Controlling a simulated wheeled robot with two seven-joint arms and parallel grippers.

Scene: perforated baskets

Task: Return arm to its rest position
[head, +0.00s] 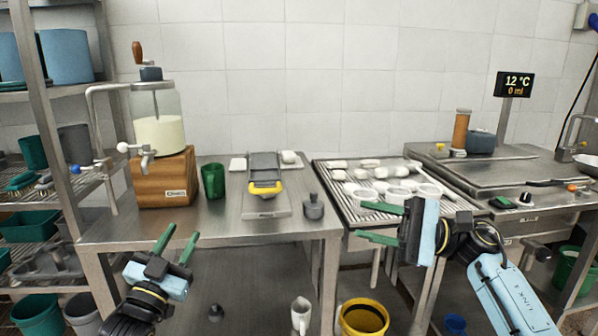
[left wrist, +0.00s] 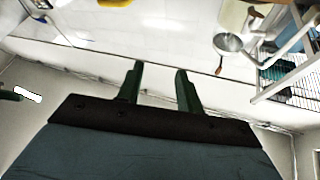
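My left gripper (head: 176,242) is at the lower left of the head view, in front of the metal table's front edge. Its two green fingers stand apart and point up, with nothing between them. In the left wrist view the same fingers (left wrist: 159,88) are also apart and empty. My right gripper (head: 378,222) is at the right of centre, in front of the slatted draining rack. Its green fingers point left and are apart, with no object seen between them. The right arm comes in from the lower right.
The metal table (head: 240,228) holds a glass dispenser (head: 158,134) on a wooden base, a green cup (head: 213,181) and a yellow-handled press (head: 265,187). White pieces lie on the slatted rack (head: 352,211). A yellow bucket (head: 364,318) stands on the floor. Shelves stand at left.

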